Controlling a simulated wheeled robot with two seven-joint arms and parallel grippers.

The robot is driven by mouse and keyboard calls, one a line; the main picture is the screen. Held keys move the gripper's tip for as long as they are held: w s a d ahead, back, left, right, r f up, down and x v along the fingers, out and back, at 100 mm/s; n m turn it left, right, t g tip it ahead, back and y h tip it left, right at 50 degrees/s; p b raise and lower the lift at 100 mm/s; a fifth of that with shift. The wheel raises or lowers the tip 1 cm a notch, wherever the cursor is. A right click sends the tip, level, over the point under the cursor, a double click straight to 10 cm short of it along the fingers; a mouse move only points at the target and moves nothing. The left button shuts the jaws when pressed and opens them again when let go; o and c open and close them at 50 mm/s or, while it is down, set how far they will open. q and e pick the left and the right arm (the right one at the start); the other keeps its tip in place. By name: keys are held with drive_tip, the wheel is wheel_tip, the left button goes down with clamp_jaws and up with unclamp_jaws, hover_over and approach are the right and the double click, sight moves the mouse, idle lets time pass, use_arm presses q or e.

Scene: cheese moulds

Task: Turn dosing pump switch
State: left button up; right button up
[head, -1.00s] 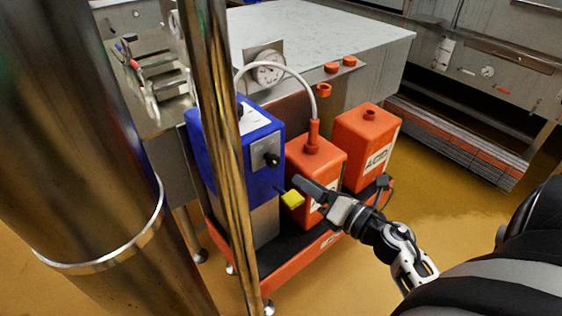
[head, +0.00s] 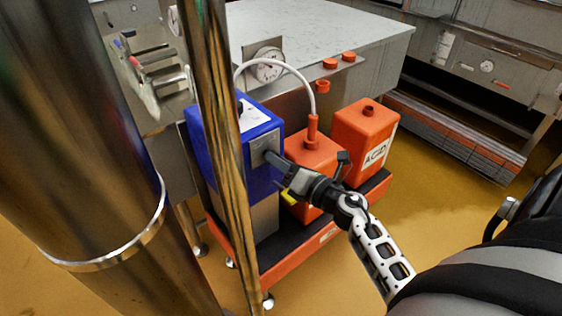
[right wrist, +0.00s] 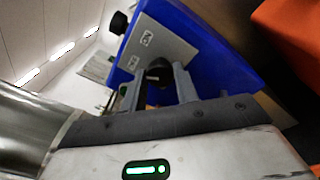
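The dosing pump (head: 262,182) is a blue box on a grey base, left of the orange canisters in the head view. Its black switch knob (right wrist: 158,72) sits on a grey plate (right wrist: 152,45) on the pump's side. My right gripper (head: 270,157) is at this plate and covers the knob in the head view. In the right wrist view its two fingers (right wrist: 157,84) stand apart, one on each side of the knob, with what looks like a small gap. A second black knob (right wrist: 118,22) shows higher up. My left gripper is not in view.
Two orange canisters, one in front (head: 313,152) and one labelled ACID (head: 362,130), stand beside the pump on an orange cart (head: 290,262). A white hose (head: 290,68) arches over. A shiny vertical pipe (head: 222,170) partly hides the pump. The floor at right is clear.

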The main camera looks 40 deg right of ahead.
drive_tip(key=shift+c, duration=0.6)
drive_tip(key=shift+m, duration=0.3)
drive_tip(key=m+p, duration=0.1)
drive_tip(key=m, duration=0.5)
drive_tip(key=m+t+p, duration=0.1)
drive_tip(key=m, duration=0.4)
drive_tip(key=shift+f+m+h+p, duration=0.2)
drive_tip(key=shift+m+h+p, duration=0.1)
drive_tip(key=shift+m+p, duration=0.1)
drive_tip(key=o, duration=1)
